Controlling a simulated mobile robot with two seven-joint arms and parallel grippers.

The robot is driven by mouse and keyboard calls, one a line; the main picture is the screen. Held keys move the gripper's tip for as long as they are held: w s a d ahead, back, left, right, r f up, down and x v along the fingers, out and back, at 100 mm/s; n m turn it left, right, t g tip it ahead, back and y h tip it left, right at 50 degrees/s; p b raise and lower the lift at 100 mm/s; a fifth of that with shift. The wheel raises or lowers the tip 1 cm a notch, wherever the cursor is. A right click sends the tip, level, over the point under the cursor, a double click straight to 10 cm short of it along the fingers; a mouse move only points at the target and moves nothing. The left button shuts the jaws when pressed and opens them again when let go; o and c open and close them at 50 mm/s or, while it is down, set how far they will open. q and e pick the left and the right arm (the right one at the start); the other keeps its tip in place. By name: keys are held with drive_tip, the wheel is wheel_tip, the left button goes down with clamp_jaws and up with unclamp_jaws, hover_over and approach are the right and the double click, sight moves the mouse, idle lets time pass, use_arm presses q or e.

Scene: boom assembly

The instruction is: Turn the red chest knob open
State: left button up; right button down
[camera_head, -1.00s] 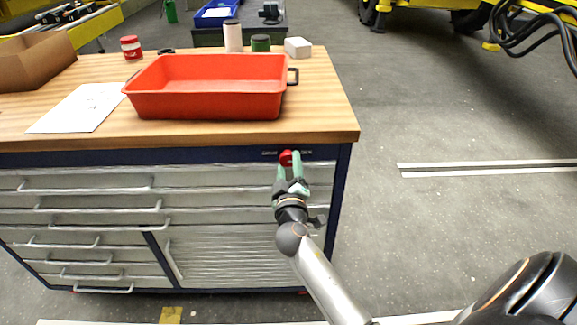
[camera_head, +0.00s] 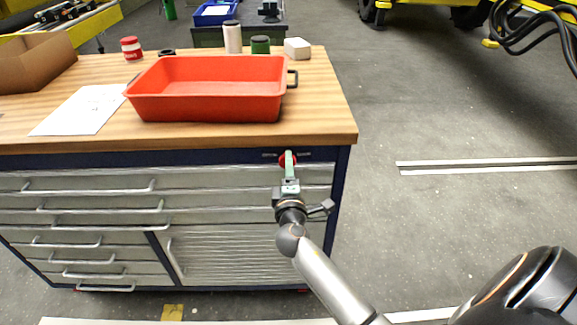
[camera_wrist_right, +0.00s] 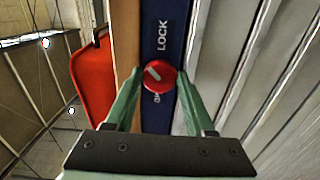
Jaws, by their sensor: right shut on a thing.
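The red chest knob (camera_head: 283,161) sits on the dark blue strip at the top right of the chest front. In the right wrist view the round knob (camera_wrist_right: 164,82) carries a short white mark, slanted towards the upper left. "LOCK" is printed above it, and a partly hidden word shows below it. My right gripper (camera_wrist_right: 158,76) has one green finger on each side of the knob and is shut on it. In the head view the right gripper (camera_head: 289,158) is turned so its fingers line up and cover part of the knob. My left gripper is not in view.
A red tray (camera_head: 205,108) stands on the wooden chest top (camera_head: 320,115), behind and above the knob. Silver drawers with bar handles (camera_head: 100,208) lie below and left. A paper sheet, a cardboard box and small containers are also on top.

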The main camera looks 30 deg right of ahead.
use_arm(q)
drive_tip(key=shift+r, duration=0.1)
use_arm(e)
drive_tip(key=shift+n, duration=0.3)
drive_tip(key=shift+c, duration=1.3)
unclamp_jaws()
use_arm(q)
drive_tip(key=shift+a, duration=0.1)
